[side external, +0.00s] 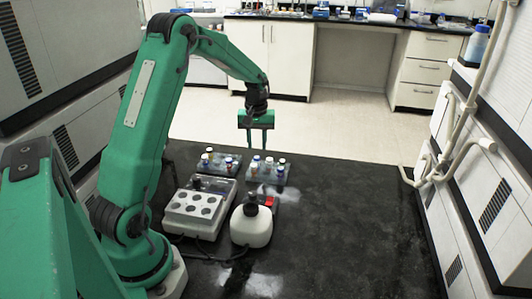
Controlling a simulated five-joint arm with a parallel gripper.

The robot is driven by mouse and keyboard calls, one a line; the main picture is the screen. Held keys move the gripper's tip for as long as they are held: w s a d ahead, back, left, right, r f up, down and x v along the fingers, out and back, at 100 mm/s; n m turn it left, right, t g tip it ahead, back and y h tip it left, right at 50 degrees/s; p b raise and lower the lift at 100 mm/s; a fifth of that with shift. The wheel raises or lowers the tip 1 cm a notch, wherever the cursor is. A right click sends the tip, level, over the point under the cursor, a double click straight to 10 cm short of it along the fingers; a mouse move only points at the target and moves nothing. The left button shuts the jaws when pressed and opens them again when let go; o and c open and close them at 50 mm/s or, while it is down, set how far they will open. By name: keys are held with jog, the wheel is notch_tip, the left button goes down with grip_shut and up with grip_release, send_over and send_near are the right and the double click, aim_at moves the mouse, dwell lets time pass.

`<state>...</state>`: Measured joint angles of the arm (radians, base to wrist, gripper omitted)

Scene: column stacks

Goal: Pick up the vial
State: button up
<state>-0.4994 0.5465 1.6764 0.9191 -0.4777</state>
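Several small vials with coloured caps stand upright in two low racks. The left rack (227,172) holds vials such as one with a white cap (209,151), and the right rack (277,182) holds others such as one with a pale cap (282,162). Which one is the task's vial I cannot tell. My gripper (256,146) points down above and behind the right rack.
A small red item (268,201) lies by the bottle. The dark tabletop (350,230) is clear on the right.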

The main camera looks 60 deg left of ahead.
aim_at(257, 157)
jog(key=shift+f, duration=0.1)
jog(key=shift+s+d+f, duration=0.15)
jog(key=shift+f, duration=2.4)
grip_shut()
